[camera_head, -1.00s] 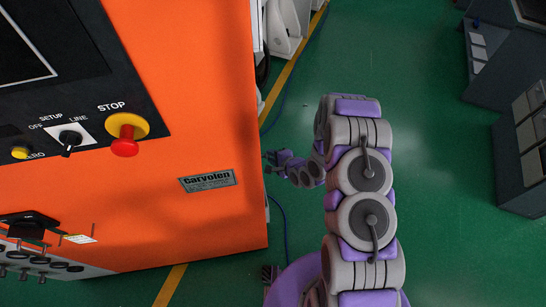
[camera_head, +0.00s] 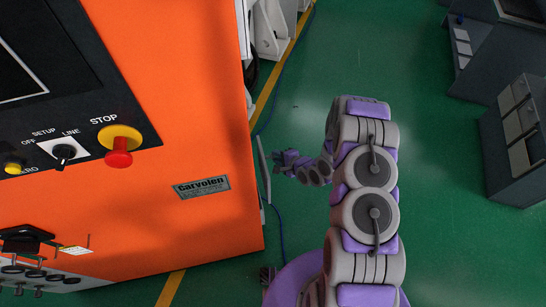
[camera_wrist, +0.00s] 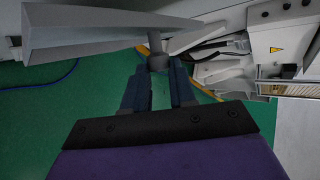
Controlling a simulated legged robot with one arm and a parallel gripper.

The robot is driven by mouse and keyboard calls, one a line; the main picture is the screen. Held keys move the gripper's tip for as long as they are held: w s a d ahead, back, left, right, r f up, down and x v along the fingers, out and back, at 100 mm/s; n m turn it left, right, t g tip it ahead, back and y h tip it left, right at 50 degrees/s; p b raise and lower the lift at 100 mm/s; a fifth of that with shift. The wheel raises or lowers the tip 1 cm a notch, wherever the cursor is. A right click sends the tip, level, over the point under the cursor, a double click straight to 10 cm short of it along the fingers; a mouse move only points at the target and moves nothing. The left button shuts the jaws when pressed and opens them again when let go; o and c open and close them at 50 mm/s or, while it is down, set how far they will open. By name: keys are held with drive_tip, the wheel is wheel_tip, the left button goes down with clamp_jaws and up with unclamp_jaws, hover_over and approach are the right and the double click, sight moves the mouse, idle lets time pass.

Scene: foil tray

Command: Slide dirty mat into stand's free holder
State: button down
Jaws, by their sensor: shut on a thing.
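My gripper (camera_wrist: 159,78) is shut on a grey knob (camera_wrist: 157,60) on a short post. The post joins a flat grey panel (camera_wrist: 105,30) that fills the upper left of the wrist view. In the head view my gripper (camera_head: 277,160) is small and far off, beside the right edge of the orange machine. A thin pale panel edge (camera_head: 262,168) stands upright just left of it. I cannot make out a dirty mat, a stand or a free holder in either view.
The orange machine (camera_head: 205,225) with its control panel and red stop button (camera_head: 119,158) fills the left. Grey cabinets (camera_head: 515,140) stand at the right. White machinery (camera_wrist: 285,40) shows beyond my gripper. The green floor (camera_head: 420,100) between them is clear.

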drive_tip(key=shift+w+d+p, duration=0.2)
drive_tip(key=shift+d, duration=0.55)
drive_tip(key=shift+w+d+p, duration=0.15)
drive_tip(key=shift+d+p, duration=0.05)
drive_tip(key=shift+d, duration=0.6)
drive_tip(key=shift+w+d+p, duration=0.2)
drive_tip(key=shift+d, duration=0.55)
